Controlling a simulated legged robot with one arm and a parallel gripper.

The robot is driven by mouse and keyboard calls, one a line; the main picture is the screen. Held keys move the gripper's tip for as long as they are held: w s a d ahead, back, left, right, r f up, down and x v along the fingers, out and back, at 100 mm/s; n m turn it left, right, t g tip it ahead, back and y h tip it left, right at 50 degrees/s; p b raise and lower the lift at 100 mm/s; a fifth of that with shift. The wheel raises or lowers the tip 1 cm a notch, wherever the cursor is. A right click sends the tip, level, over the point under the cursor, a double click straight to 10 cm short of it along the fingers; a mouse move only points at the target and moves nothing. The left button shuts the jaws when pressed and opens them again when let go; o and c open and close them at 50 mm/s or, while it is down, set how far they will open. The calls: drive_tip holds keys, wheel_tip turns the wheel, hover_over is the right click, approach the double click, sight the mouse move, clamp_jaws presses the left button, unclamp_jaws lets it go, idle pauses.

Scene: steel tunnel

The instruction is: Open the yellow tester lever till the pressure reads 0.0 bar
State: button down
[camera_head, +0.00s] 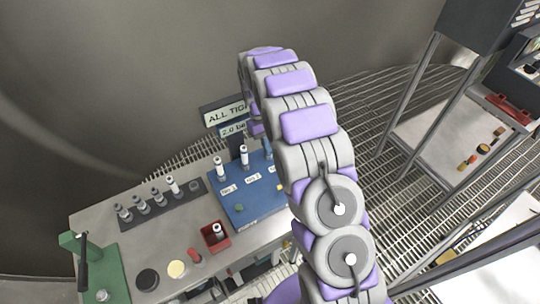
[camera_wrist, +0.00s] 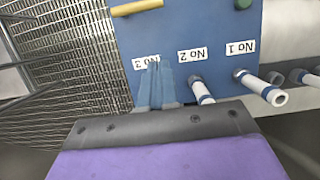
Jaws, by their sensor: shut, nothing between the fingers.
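The blue tester board (camera_head: 233,208) lies on the steel bench. Its display (camera_head: 234,130) reads about 2.0 bar, partly covered by my arm. The yellow lever (camera_wrist: 136,7) shows in the wrist view at the top left, beyond the No 3 label (camera_wrist: 147,62), lying across the board. My gripper (camera_wrist: 154,66) points at the board with its bluish fingers together and empty. The fingertips overlap the No 3 label in that view and are apart from the lever. In the head view my arm hides most of the board's right side.
White tubes (camera_wrist: 262,88) stand on the board beside No 1 and No 2 (camera_wrist: 201,91). A dark rack (camera_head: 160,205) with several tubes, a red box (camera_head: 215,236) and a green stand (camera_head: 105,270) share the bench. Grating floor (camera_head: 400,150) lies to the right.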

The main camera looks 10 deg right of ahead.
drive_tip(key=x, duration=0.5)
drive_tip(key=d+b+x, duration=0.1)
drive_tip(key=x, duration=0.2)
drive_tip(key=shift+s+f, duration=0.1)
drive_tip(key=shift+f, duration=0.1)
drive_tip(key=shift+s+f, duration=0.3)
drive_tip(key=shift+s, duration=0.55)
drive_tip(key=shift+s+d+b, duration=0.1)
drive_tip(key=shift+s+b, duration=0.3)
drive_tip(key=shift+s, duration=0.35)
drive_tip(key=shift+s+d+f, duration=0.15)
drive_tip(key=shift+s+d, duration=0.1)
drive_tip(key=shift+d, duration=0.15)
drive_tip(key=shift+s+a+n, duration=0.15)
drive_tip(key=shift+n, duration=0.15)
